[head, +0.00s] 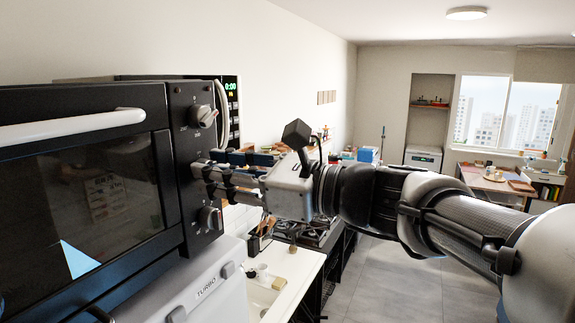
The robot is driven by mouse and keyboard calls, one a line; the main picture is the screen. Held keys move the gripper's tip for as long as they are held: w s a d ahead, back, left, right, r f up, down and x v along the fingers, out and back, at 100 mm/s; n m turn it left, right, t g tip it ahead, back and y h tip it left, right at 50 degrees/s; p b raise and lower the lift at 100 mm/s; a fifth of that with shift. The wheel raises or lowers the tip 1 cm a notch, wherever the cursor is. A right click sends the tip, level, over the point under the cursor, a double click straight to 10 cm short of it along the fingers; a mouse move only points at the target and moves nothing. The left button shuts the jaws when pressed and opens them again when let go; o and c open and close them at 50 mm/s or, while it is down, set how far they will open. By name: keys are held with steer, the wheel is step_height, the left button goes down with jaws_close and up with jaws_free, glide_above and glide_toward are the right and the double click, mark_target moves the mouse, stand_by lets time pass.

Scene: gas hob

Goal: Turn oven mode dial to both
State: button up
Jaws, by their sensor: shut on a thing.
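The black oven (85,190) fills the left of the head view, with a dark glass door and a white bar handle (75,127). Its control panel, on the right of the door, faces my gripper (202,172). An upper dial (203,115) and a lower dial (210,217) show on this panel. My gripper reaches in from the right, its fingers at the panel between these two dials. The fingers are shut on a middle dial, which they mostly hide. The dial's setting and the panel's mode markings are too small to read.
A white appliance marked TURBO (205,290) stands below the oven. Behind my gripper are a microwave-like unit with a green clock (231,87), a gas hob (315,232) and a white counter (280,275). The floor (395,280) on the right is clear.

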stand_by(0.4)
steer(key=o, duration=1.1)
steer(key=v, duration=1.2)
